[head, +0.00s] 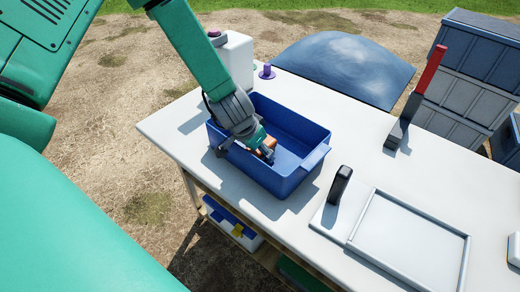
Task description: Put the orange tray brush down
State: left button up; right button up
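The orange tray brush (267,147) shows only as a small orange part at the tip of my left gripper (262,150). Most of it is hidden by the gripper. My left gripper points down inside the blue tray (293,180), near its left side. The fingers are too small and covered to show whether they are closed on the brush. I cannot tell whether the brush touches the tray floor. My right gripper is not in view.
The tray stands on a white table (340,110). A white container (237,60) and a purple-topped item (267,71) stand behind it. A red-handled tool (430,70), a black-handled object (339,186) and a flat white tray (465,262) are to the right. Crates (470,65) stand beyond.

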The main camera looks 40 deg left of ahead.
pick_arm(q)
jog(key=shift+s+d+r, duration=0.1)
jog(key=shift+d+r, duration=0.05)
jog(key=shift+r, duration=0.45)
jog(key=p+v, duration=0.3)
jog(key=v, duration=0.8)
jog(key=shift+s+r, duration=0.1)
